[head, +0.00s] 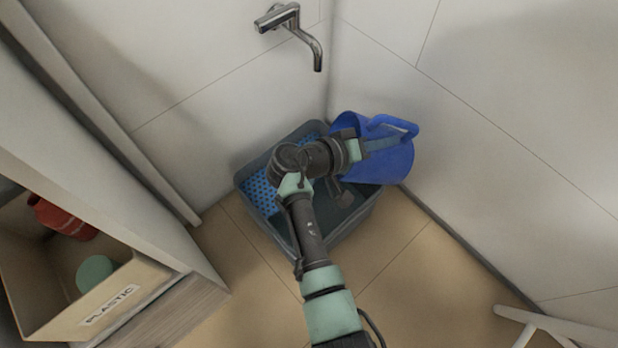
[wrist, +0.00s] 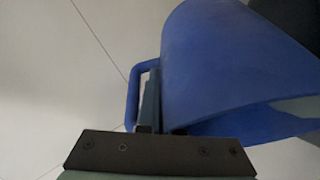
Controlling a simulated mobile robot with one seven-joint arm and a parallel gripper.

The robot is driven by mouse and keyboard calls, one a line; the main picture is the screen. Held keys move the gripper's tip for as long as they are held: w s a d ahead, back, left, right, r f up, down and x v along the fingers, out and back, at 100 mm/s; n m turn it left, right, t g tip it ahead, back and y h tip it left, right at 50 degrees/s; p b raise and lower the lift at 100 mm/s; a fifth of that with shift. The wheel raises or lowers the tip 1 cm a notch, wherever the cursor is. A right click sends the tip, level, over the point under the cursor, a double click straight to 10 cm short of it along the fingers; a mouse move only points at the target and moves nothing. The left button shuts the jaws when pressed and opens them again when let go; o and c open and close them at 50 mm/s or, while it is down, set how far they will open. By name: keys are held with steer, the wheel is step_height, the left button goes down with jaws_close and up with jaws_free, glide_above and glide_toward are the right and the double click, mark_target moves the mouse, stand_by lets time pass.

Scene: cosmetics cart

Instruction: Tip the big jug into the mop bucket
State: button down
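The big blue jug (head: 395,165) is held tilted, over and beside the right part of the grey mop bucket (head: 349,227) on the floor. My gripper (head: 380,143) is at the jug's handle (head: 396,124) and looks shut on it. In the wrist view, the jug (wrist: 225,70) fills the right side, its open mouth facing down toward the lower right. The handle (wrist: 133,100) is beside my gripper's fingers (wrist: 152,105). My arm hides part of the bucket. I cannot see any liquid pouring.
A blue perforated insert (head: 262,190) covers the bucket's left part. A wall tap (head: 300,30) is above the corner. White walls stand close behind and right. A bin labelled PLASTIC (head: 150,290) is at left; a white frame (head: 550,322) is at lower right.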

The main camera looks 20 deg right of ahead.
steer(key=shift+w+r, duration=0.1)
steer(key=shift+r, duration=0.05)
steer(key=shift+a+f+b, duration=0.15)
steer(key=shift+f+b, duration=0.1)
steer(key=shift+b, duration=0.2)
steer(key=shift+w+a+f+h+b, duration=0.15)
steer(key=shift+a+f+h+b, duration=0.45)
steer(key=shift+b, duration=0.7)
steer(key=shift+r+n, duration=0.25)
steer(key=shift+n, duration=0.05)
steer(key=shift+w+a, duration=0.1)
steer(key=shift+a, duration=0.05)
steer(key=shift+w+a+f+h+b, duration=0.1)
steer(key=shift+w+a+h+b, duration=0.1)
steer(key=shift+a+h+b, duration=0.35)
steer(key=shift+w+a+h+b, duration=0.2)
steer(key=shift+a+h+b, duration=0.05)
steer(key=shift+a+b, duration=0.55)
